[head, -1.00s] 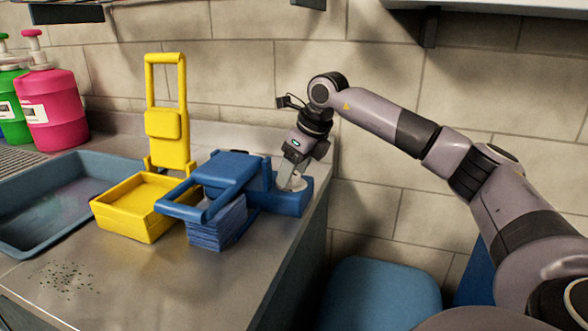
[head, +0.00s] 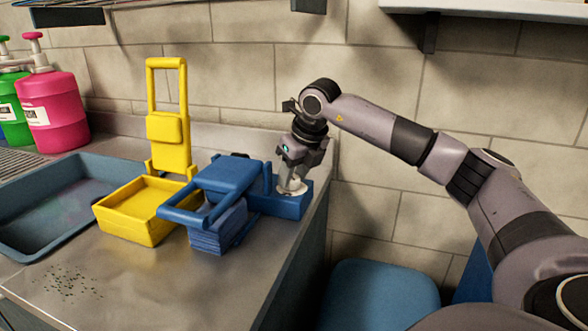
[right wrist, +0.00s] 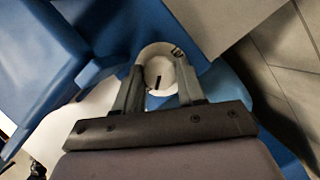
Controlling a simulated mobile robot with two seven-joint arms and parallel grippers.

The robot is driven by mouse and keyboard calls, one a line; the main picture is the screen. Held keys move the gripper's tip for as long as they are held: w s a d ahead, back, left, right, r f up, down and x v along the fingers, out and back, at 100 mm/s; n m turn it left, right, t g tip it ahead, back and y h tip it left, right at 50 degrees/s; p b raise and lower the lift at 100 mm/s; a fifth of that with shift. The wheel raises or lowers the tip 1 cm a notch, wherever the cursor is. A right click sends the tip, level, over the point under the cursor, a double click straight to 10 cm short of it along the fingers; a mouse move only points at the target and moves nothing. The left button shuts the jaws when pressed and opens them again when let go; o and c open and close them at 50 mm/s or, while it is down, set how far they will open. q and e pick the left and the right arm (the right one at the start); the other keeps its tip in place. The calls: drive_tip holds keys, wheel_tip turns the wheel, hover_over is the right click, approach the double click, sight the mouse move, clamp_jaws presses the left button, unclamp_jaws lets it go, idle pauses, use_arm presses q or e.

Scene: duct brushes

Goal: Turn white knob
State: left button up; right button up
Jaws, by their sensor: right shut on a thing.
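The white knob (right wrist: 159,73) is round with a dark slot mark, and sits on top of the blue box (head: 290,205) at the counter's right end. My right gripper (head: 292,180) points down over the box. In the right wrist view its two fingers (right wrist: 160,95) stand on either side of the knob and are shut on it. In the head view the fingers mostly hide the knob, and only its pale base (head: 294,190) shows. My left gripper is not in view.
A blue press (head: 230,175) with a hinged handle joins the box on its left, over a blue stack (head: 217,235). A yellow press (head: 145,222) stands open further left. A blue-grey tray (head: 60,205) and pink bottle (head: 52,110) are beyond. The front counter is clear apart from dark specks.

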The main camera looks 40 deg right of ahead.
drive_tip(key=m+h+p, duration=0.1)
drive_tip(key=m, duration=0.1)
drive_tip(key=shift+a+r+m, duration=0.1)
drive_tip(key=shift+m, duration=0.3)
drive_tip(key=shift+m+g+h, duration=0.3)
drive_tip(key=shift+m+h, duration=0.1)
drive_tip(key=shift+m, duration=0.7)
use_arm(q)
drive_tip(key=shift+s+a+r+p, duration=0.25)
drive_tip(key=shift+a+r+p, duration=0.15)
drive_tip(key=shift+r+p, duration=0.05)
use_arm(e)
drive_tip(key=shift+m+h, duration=0.4)
drive_tip(key=shift+m, duration=0.7)
drive_tip(key=shift+g, duration=0.3)
drive_tip(key=o, duration=1)
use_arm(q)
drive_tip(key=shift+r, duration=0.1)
use_arm(e)
drive_tip(key=shift+o, duration=0.2)
drive_tip(key=shift+a, duration=0.1)
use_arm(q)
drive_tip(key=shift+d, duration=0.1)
